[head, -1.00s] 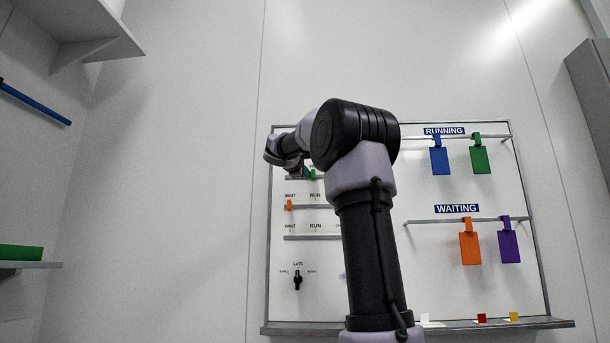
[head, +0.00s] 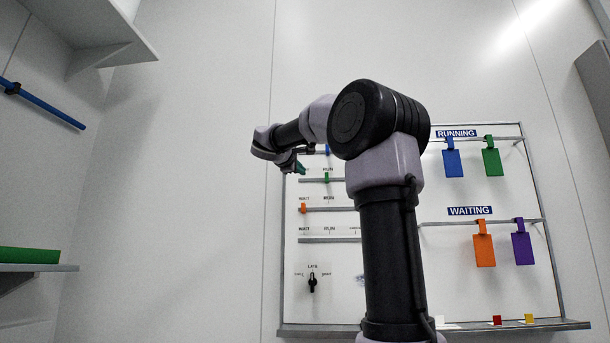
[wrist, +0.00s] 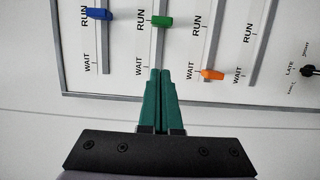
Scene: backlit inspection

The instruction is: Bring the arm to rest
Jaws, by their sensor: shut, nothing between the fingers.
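My gripper (head: 299,168) has green fingers that are shut with nothing between them. In the head view it hangs in front of the board's upper left edge. In the wrist view the closed fingers (wrist: 163,72) point towards the board, apart from the sliders as far as I can tell. The board (head: 400,300) carries slider rails. The blue slider (wrist: 98,13) and green slider (wrist: 162,20) sit by RUN; the orange slider (wrist: 212,74) sits by WAIT. My arm hides the board's middle.
Blue and green tags (head: 453,163) hang under RUNNING, orange and purple tags (head: 484,250) under WAITING. A black knob (head: 312,283) is at the board's lower left. A shelf (head: 40,268) and a blue bar (head: 45,106) are at far left. The wall between is clear.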

